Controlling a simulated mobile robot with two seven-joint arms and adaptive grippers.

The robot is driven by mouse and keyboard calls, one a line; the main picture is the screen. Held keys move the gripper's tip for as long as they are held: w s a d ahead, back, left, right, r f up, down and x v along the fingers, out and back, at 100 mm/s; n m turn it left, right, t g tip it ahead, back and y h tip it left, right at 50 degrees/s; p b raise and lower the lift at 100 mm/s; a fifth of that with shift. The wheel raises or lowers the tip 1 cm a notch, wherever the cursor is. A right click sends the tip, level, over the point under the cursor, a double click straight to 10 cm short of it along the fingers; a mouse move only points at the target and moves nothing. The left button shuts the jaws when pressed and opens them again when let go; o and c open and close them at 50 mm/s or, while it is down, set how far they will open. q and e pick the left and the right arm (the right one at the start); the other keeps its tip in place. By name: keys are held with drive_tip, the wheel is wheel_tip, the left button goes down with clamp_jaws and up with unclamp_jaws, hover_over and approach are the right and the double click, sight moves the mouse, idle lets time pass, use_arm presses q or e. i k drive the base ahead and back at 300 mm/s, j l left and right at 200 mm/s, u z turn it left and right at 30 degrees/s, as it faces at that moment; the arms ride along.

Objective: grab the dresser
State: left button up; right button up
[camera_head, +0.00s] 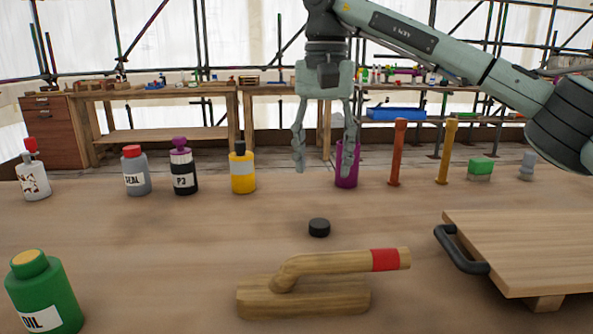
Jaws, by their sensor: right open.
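A wooden hand tool (305,296), which looks like the dresser, lies on the near middle of the table. It has a flat block and a raised handle with a red band, its end pointing right. My right gripper (325,165) hangs fingers down above the far part of the table, well beyond the tool. It is open with nothing between its fingers. Its right finger overlaps a purple cup (346,180) in the picture; I cannot tell if they touch. My left gripper is not in view.
A black puck (319,228) lies just behind the tool. A wooden board with a black handle (462,250) stands at the right. A green oil bottle (42,290) is at near left. Several bottles and upright sticks line the far edge. A drawer cabinet (52,130) stands beyond.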

sight(324, 284)
drive_tip(key=k, duration=1.45)
